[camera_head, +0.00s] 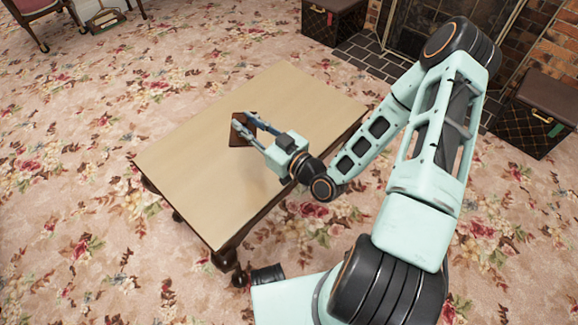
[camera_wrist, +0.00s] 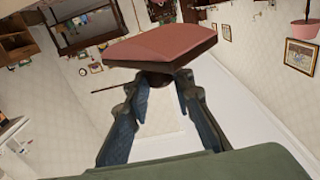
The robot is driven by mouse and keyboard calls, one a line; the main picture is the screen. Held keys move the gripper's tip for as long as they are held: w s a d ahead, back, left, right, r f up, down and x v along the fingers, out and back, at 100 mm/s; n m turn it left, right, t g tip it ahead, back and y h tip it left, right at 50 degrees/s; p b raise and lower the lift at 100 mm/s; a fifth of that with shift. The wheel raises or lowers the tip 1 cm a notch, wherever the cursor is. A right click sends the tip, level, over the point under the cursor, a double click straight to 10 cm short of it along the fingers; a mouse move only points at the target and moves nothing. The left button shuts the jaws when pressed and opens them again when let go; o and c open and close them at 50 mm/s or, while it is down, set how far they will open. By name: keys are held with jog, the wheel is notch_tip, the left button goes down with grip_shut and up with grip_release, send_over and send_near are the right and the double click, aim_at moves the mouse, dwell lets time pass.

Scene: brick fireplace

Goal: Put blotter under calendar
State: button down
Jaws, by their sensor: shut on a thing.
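My gripper (camera_head: 243,122) reaches over the table (camera_head: 200,190) from the right. Its fingers are shut on a dark knob-like part of a reddish-brown block, which looks like the blotter (camera_wrist: 165,42). In the wrist view the block's broad reddish face and edge sit just beyond the fingertips. In the head view the blotter is a small dark brown square (camera_head: 238,139), partly covered by the fingers. I cannot tell its height over the tabletop. I cannot make out a calendar in either view.
The light wooden tabletop is otherwise bare, with free room around the gripper. Floral carpet surrounds it. A dark patterned trunk (camera_head: 332,22) stands behind, another (camera_head: 535,113) at right, beside the brick fireplace (camera_head: 440,30). A chair (camera_head: 38,12) is at the far left.

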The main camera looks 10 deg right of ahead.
jog(key=shift+a+f+b, duration=0.25)
jog(key=shift+f+b, duration=0.05)
jog(key=shift+f, duration=0.35)
jog(key=shift+a+f+b, duration=0.2)
jog(key=shift+f+b, duration=0.1)
jog(key=shift+f, duration=0.3)
jog(key=shift+d+f, duration=0.1)
jog(key=shift+f, duration=0.1)
jog(key=d+f+b, duration=0.1)
jog(key=d+f, duration=0.2)
jog(key=d, duration=0.1)
jog(key=w+d+f+b, duration=0.1)
jog(key=d+f+b, duration=0.1)
jog(key=d+f, duration=0.1)
jog(key=w+d+f+b, duration=0.1)
jog(key=d+f, duration=0.2)
jog(key=d, duration=0.2)
jog(key=shift+d+b, duration=0.3)
jog(key=shift+d, duration=0.1)
jog(key=shift+d+f, duration=0.15)
jog(key=shift+f, duration=0.05)
jog(key=shift+d+f+b, duration=0.2)
jog(key=shift+f+b, duration=0.5)
jog(key=shift+f, duration=0.95)
jog(key=shift+f, duration=0.2)
jog(key=c, duration=1.7)
grip_release()
